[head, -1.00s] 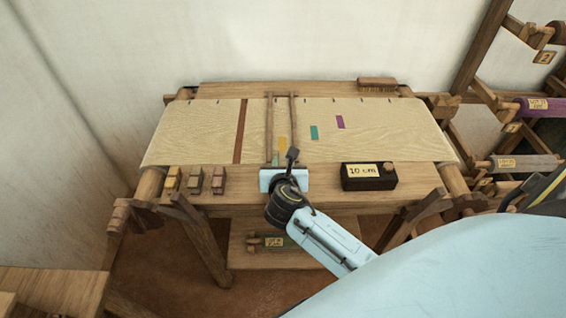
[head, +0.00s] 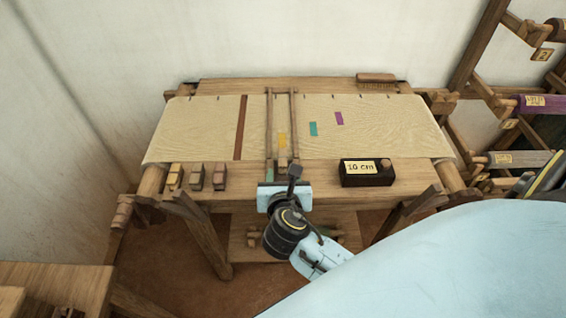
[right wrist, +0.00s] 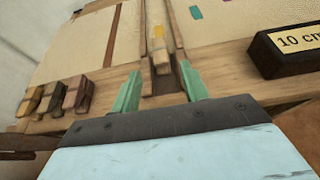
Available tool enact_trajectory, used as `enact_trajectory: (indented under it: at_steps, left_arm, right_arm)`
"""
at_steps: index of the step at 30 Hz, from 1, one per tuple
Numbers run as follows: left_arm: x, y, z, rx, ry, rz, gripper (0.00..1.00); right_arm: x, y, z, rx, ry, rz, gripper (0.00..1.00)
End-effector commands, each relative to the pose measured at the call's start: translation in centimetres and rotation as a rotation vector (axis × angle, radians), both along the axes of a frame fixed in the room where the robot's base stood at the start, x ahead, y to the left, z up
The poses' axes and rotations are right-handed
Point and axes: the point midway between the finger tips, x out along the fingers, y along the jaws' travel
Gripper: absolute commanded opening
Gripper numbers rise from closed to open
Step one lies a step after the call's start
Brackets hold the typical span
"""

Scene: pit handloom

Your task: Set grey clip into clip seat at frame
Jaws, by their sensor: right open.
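Three small clips stand at the table's left front: a yellowish one (head: 174,178), a grey one (head: 197,178) and a pinkish-brown one (head: 220,178). The grey clip also shows in the right wrist view (right wrist: 50,98). A narrow wooden frame (head: 294,120) crosses the cloth; a small block (right wrist: 161,64) sits between its bars at the near end, and I cannot tell whether it is the clip seat. My right gripper (right wrist: 160,86) is open and empty, its green fingers either side of the frame's near end in the wrist view. My left gripper is not in view.
A black box marked 10 cm (head: 367,173) stands right of the frame. A brush (head: 376,79) lies at the back right. Pale cloth (head: 205,125) covers the loom top. Racks with rolls (head: 512,159) stand at the right, and a wooden surface (head: 60,288) at the lower left.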

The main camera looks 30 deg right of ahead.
Motion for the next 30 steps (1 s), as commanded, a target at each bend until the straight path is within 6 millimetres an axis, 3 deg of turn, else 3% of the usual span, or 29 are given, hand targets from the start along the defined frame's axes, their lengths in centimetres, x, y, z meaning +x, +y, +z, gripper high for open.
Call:
enact_trajectory:
  at_steps: [7,24,28,30]
  left_arm:
    - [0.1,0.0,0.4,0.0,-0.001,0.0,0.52]
    - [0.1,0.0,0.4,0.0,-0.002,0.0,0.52]
    - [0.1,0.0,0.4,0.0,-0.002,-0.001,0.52]
    - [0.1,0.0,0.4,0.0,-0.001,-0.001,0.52]
  right_arm:
    - [-2.0,1.2,1.0,-0.001,0.0,0.0,0.45]
    - [-2.2,1.3,1.0,0.003,-0.002,-0.002,0.45]
    - [-2.9,0.9,0.7,0.103,-0.019,-0.055,0.45]
    - [-3.7,0.5,0.2,0.233,-0.041,-0.126,0.45]
